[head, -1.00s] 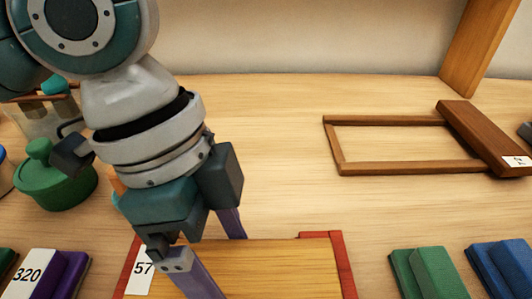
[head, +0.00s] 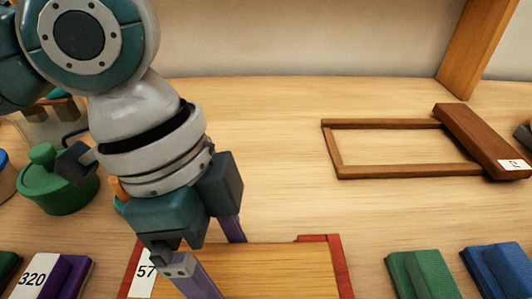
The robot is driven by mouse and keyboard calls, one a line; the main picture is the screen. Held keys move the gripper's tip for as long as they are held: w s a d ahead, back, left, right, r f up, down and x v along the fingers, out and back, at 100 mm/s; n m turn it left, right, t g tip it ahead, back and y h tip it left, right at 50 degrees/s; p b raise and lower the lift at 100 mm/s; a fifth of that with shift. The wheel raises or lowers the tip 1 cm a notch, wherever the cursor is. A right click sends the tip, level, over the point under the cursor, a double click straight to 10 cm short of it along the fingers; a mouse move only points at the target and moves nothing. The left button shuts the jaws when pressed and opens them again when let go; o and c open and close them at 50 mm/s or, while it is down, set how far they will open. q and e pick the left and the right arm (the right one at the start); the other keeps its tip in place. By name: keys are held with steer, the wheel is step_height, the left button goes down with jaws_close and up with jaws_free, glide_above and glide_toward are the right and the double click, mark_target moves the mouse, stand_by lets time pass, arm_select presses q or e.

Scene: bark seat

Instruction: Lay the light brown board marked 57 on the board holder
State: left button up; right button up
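The light brown board (head: 270,268) lies at the bottom middle with red (head: 340,268) along its left and right sides. A white label reading 57 is at its left, and its near part is cut off by the picture edge. My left gripper (head: 212,258) reaches down over the board, its two purple fingers spread apart. The near finger is in front of the board's face; the far finger's tip is hidden at the far edge. Contact is not visible. The brown frame (head: 337,160) at the right, probably the board holder, is a low open rectangle. My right gripper is out of view.
A dark brown plank (head: 478,140) with a white label lies across the frame's right end. A green pot (head: 58,192) stands at the left. A purple block (head: 68,278) labelled 320, a green block (head: 420,275) and a blue block (head: 497,270) line the near edge.

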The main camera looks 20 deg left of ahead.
arm_select(q)
steer(key=shift+f, duration=0.25)
stand_by(0.3)
steer(key=o, duration=1.2)
steer(key=shift+o, duration=0.2)
step_height(320, 180, up, 7)
steer(key=p, duration=0.8)
steer(key=shift+r+p, duration=0.1)
steer(key=shift+p, duration=0.25)
